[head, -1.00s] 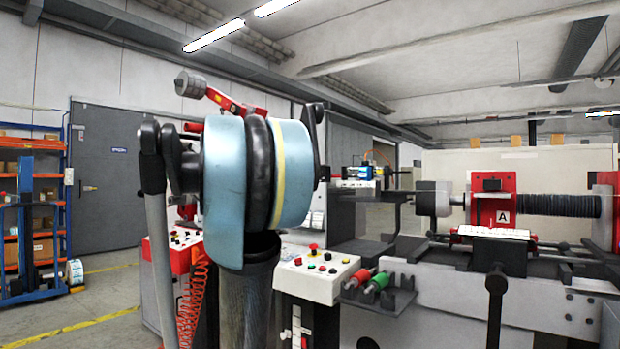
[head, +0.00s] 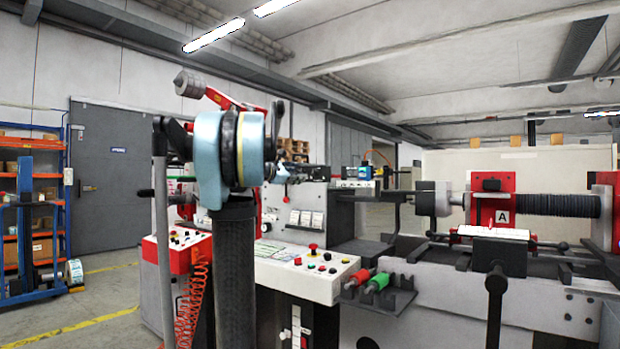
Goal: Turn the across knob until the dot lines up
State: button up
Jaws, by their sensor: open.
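My arm rises in front of the machine, with its blue joint partly covering the view. My gripper (head: 290,177) shows as a small dark shape just right of that joint, in front of the grey upright panel (head: 310,196). It is open, and I see nothing held in it. Its fingers are small and partly hidden by the arm. I cannot pick out the across knob or its dot for sure at this distance. The sloped control panel (head: 320,284) below carries a red mushroom button (head: 313,247) and several small coloured buttons.
A red handle (head: 357,279) and a green handle (head: 377,282) sit on a dark bracket right of the control panel. The red unit marked A (head: 491,205) and a black ribbed shaft (head: 556,205) are further right. A blue and orange rack (head: 27,225) stands far left.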

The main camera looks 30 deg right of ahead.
aim_at(313, 173)
jog(key=x, duration=1.1)
jog(key=shift+w+d, duration=0.1)
jog(key=shift+d, duration=0.05)
jog(key=c, duration=1.1)
